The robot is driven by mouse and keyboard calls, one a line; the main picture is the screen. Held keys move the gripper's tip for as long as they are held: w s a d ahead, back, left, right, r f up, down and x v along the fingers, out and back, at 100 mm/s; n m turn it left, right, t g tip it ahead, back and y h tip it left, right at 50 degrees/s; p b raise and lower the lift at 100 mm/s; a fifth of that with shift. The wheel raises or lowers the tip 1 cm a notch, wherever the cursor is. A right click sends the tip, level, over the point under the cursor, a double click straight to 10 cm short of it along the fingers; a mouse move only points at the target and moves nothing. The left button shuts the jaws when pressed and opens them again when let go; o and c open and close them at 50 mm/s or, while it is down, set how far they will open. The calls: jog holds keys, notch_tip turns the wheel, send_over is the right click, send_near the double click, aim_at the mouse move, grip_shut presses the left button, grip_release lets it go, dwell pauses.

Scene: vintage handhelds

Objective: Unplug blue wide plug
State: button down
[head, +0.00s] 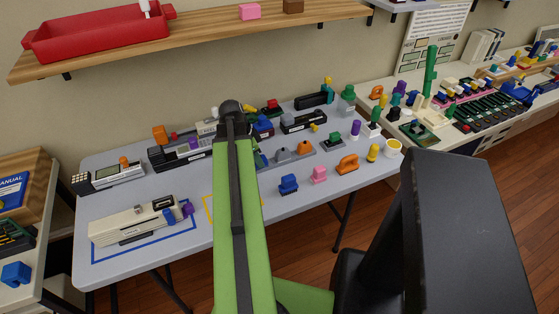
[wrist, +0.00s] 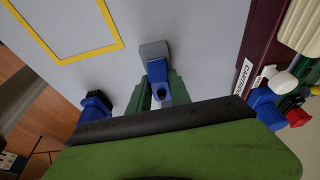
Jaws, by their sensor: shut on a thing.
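A blue plug-like piece (wrist: 157,77) stands between my fingers in the wrist view, on or against a small grey block (wrist: 154,49) on the grey table. My gripper (wrist: 159,87) has its green fingers on either side of the blue piece and is shut on it. Whether the piece is still seated in the block is unclear. In the head view my arm hides the fingertips and this piece. Another blue piece (head: 288,184) stands apart on the table; a blue piece also shows at left in the wrist view (wrist: 95,106).
A pink piece (head: 319,175) and an orange piece (head: 347,164) stand toward the table's right front. A maroon case (wrist: 256,48) with blue, red and white parts is close to my gripper's right. A yellow outline (wrist: 98,48) marks bare table at left.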

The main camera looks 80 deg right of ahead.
aim_at(262, 157)
jog(key=shift+r+p, duration=0.85)
jog(key=shift+p, duration=0.05)
dwell(0.3)
jog(key=shift+r+p, duration=2.05)
